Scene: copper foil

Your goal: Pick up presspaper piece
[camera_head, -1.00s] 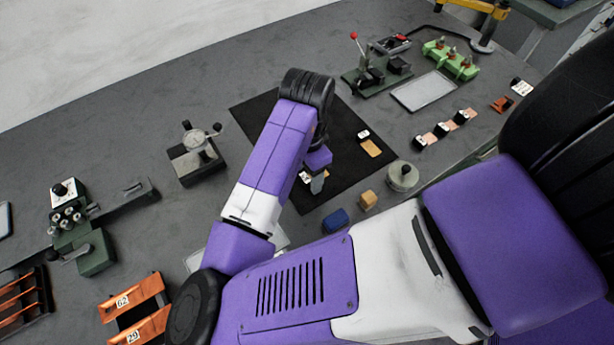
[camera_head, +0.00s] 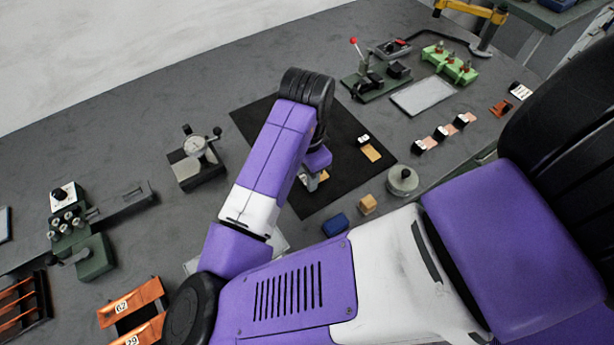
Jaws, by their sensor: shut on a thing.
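My gripper (camera_head: 311,186) points down over the black mat (camera_head: 262,120), left of the mat's lower right edge. It is shut on a small tan piece, probably the presspaper piece (camera_head: 324,175), of which only a sliver shows beside the fingers. My arm and fingers hide most of it, and I cannot tell whether it is clear of the mat. Another tan piece (camera_head: 372,153) lies on the mat to the right, with a small black block with a white label (camera_head: 363,140) at its upper end.
A blue block (camera_head: 335,224), a tan block (camera_head: 367,204) and a round grey weight (camera_head: 402,181) stand by the mat's lower right edge. A dial gauge (camera_head: 197,146) stands left. A red-knobbed press (camera_head: 371,80), a grey tray (camera_head: 423,95) and copper pieces (camera_head: 440,133) are at right.

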